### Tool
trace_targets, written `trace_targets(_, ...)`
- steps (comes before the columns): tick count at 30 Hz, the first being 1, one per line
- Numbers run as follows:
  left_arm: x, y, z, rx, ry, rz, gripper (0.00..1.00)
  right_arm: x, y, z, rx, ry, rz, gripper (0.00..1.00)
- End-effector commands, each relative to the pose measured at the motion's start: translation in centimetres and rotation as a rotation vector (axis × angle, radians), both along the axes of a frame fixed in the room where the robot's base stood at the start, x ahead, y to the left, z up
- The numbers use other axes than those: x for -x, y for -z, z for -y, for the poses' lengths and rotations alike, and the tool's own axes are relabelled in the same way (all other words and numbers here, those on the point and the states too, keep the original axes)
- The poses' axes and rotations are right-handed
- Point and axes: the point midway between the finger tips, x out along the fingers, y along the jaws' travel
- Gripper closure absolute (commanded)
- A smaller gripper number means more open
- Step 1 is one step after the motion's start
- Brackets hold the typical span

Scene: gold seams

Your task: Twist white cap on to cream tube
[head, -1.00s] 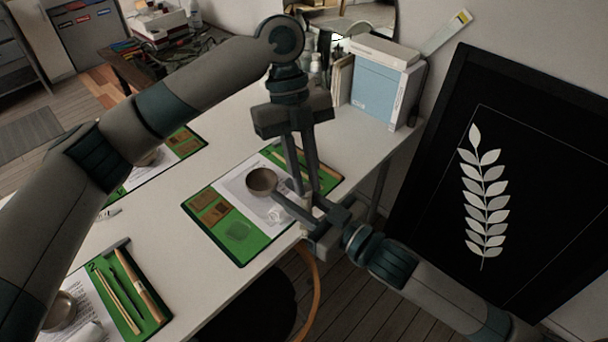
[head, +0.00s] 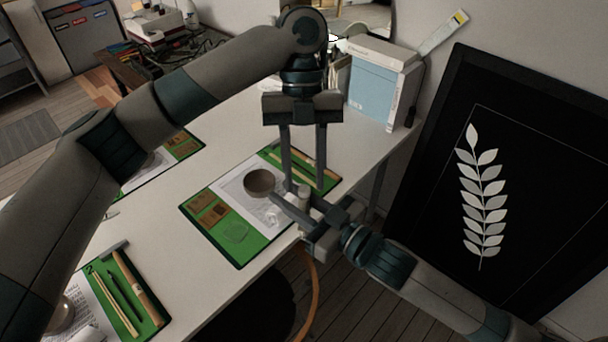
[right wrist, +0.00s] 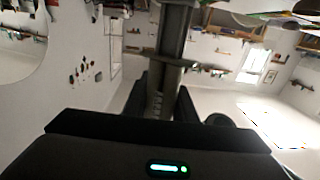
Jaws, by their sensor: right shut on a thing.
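My left gripper (head: 305,185) points straight down over the near mat in the head view. Its two fingers are well apart, one on each side of a small pale piece, which looks like the cream tube (head: 304,192). My right gripper (head: 292,205) comes in from the lower right, just below the left fingertips, and is shut on this tube, which stands roughly upright. I cannot make out the white cap as a separate thing. In the right wrist view, a grey arm part stands in front of the dark gripper body, and the tube cannot be made out.
A brown-grey bowl (head: 259,183) sits on the green mat (head: 252,243) beside the right gripper. Wooden tools lie on the mat's far side. A second mat with tools (head: 140,305) is at the lower left. Blue and white binders (head: 375,85) stand at the table's back end.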

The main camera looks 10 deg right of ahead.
Motion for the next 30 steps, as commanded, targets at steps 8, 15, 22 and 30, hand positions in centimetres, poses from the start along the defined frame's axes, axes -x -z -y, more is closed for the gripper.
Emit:
trace_targets(8,0.0,-3.0,0.0,-0.001,-0.001,0.002,0.66,0.0,0.0,0.0,-0.001,0.0,0.001,1.0)
trace_targets(15,0.0,-3.4,0.0,0.0,-0.001,0.0,0.66,0.0,0.0,0.0,-0.001,0.0,0.001,1.0)
trace_targets(22,0.0,-3.4,0.0,-0.003,-0.007,0.002,0.67,0.0,0.0,0.0,-0.001,0.0,0.001,1.0)
trace_targets(30,0.0,-3.7,0.0,-0.049,-0.127,0.039,0.67,0.0,0.0,0.0,-0.001,0.0,0.001,1.0)
